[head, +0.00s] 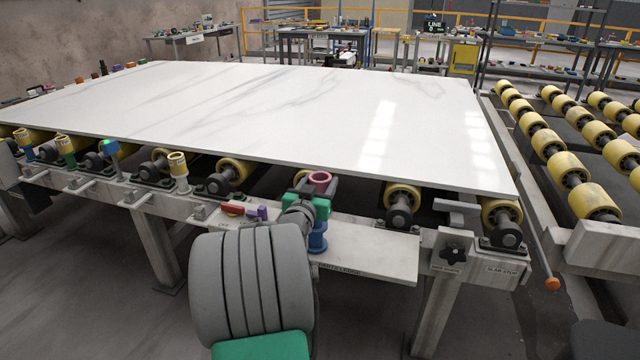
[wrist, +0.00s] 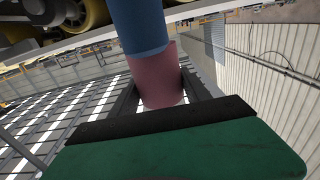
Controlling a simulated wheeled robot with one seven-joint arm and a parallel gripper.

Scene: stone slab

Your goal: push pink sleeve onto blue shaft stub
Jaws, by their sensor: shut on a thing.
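The pink sleeve (head: 320,177) is upright between the jaws of my gripper (head: 316,190), beside the slab's front edge. My gripper is shut on it. The blue shaft stub (head: 318,238) shows directly below my gripper, in line with the sleeve. In the wrist view the pink sleeve (wrist: 157,78) sits between the fingers (wrist: 160,92), and the blue stub (wrist: 138,28) shows end to end with it, slightly offset. The blue edge hides that end of the sleeve, so I cannot tell whether they touch or overlap.
A white stone slab (head: 250,105) lies on yellow rollers (head: 235,170) just behind. A red piece (head: 232,209) and a purple piece (head: 262,213) lie on the ledge left of my gripper. A yellow-topped post (head: 178,165) stands further left. The ledge's right part (head: 375,258) is clear.

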